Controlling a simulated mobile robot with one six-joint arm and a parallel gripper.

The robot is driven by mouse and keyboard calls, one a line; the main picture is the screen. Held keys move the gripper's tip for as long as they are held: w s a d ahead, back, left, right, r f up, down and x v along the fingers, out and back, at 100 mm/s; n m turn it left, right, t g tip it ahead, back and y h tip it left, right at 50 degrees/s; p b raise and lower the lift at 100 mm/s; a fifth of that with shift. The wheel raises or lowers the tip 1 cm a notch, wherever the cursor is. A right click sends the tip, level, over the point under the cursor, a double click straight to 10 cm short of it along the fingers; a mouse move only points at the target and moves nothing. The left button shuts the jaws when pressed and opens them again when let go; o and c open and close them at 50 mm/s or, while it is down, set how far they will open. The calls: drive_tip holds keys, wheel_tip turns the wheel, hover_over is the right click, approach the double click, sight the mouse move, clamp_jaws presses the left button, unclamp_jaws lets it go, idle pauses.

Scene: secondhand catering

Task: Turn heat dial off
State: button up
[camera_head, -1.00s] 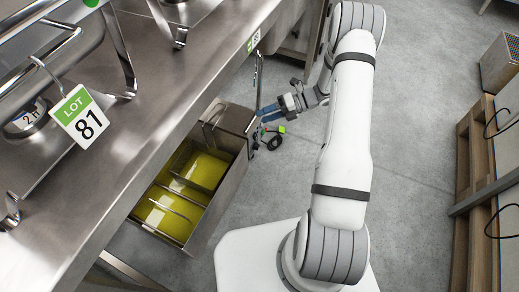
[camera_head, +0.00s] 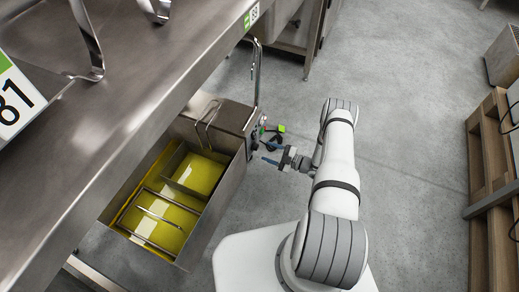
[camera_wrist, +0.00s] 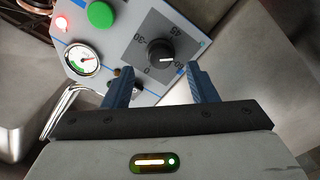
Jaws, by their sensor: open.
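A black dial (camera_wrist: 160,56) with a white pointer line sits on a grey numbered plate in the wrist view. The line points right; 30, 45 and 0 are roughly readable around it. I cannot tell whether this is the heat dial. A smaller dark knob (camera_wrist: 125,78) is partly hidden behind my left finger. My gripper (camera_wrist: 160,82) is open and empty, its blue fingers spread below the black dial in the picture, apparently not touching it. In the head view my gripper (camera_head: 268,153) is at the right end of the fryer (camera_head: 222,160), whose panel face is mostly hidden.
The panel also has a green button (camera_wrist: 101,14), a lit red lamp (camera_wrist: 62,22) and a round gauge (camera_wrist: 82,59). Yellow oil (camera_head: 160,217) fills the fryer. A steel counter (camera_head: 130,105) overhangs at left. A wooden pallet (camera_head: 485,145) stands at right; the floor between is clear.

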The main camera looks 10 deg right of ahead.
sight(255, 147)
drive_tip(key=x, duration=0.5)
drive_tip(key=shift+s+b, duration=0.1)
drive_tip(key=shift+b, duration=0.25)
drive_tip(key=c, duration=0.8)
drive_tip(key=shift+d, duration=0.1)
